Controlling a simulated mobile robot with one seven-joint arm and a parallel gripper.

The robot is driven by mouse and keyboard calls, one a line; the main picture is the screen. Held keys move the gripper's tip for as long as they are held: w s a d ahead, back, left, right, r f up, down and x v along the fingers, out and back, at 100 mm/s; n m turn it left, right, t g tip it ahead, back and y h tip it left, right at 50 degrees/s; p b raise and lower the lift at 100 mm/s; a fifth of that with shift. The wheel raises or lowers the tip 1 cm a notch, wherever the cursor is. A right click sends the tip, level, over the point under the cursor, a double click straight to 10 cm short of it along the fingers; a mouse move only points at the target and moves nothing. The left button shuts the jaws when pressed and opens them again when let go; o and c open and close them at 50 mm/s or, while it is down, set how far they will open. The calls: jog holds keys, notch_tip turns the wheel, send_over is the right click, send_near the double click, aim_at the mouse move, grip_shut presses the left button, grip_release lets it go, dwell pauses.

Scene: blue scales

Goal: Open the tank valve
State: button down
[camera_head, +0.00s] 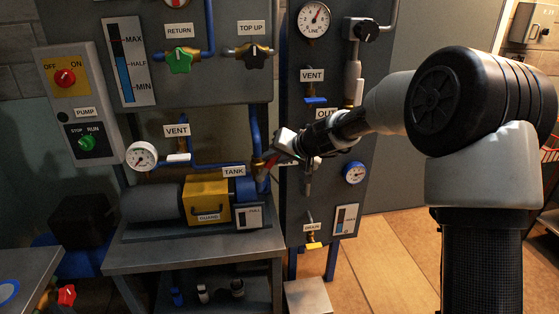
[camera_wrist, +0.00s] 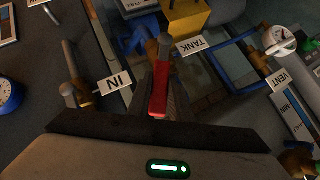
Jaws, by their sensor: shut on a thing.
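The tank valve shows as a red lever handle (camera_wrist: 159,90) in the wrist view, with a brass stem at its far end, near the TANK label (camera_wrist: 192,45). In the head view, a bit of the red handle (camera_head: 267,168) shows by the blue pipe, right of the TANK label (camera_head: 233,171). My gripper (camera_head: 278,153) reaches in from the right and is shut on the red handle. In the wrist view, the near end of the handle meets the dark edge of my gripper (camera_wrist: 158,127). The grip itself is mostly hidden.
An IN label (camera_wrist: 114,82) is left of the handle in the wrist view. A grey panel with gauges and a blue gauge (camera_head: 355,172) stands just right and behind. The pump with its yellow guard (camera_head: 206,199) sits below left. Blue pipes run close by.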

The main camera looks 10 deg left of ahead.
aim_at(264, 166)
jog(key=a+r+h+p, duration=0.1)
jog(key=p, duration=0.1)
jog(key=a+r+n+h+p, duration=0.1)
jog(key=p, duration=0.2)
jog(key=shift+s, duration=0.35)
jog(key=h+p, duration=0.1)
jog(key=p, duration=0.3)
jog(key=shift+s+a+r+n, duration=0.1)
jog(key=shift+a+n, duration=0.3)
jog(key=a+h+p, duration=0.1)
jog(key=p, duration=0.4)
jog(key=shift+s+n+t, duration=0.15)
jog(key=shift+n+t, duration=0.15)
jog(key=shift+n, duration=0.1)
jog(key=h+p, duration=0.1)
jog(key=p, duration=0.1)
jog(key=shift+a+f+p, duration=0.15)
jog(key=shift+f+p, duration=0.2)
jog(key=shift+f, duration=0.1)
jog(key=shift+s+f, duration=0.1)
jog(key=shift+f, duration=0.05)
jog(key=c, duration=1.6)
grip_release()
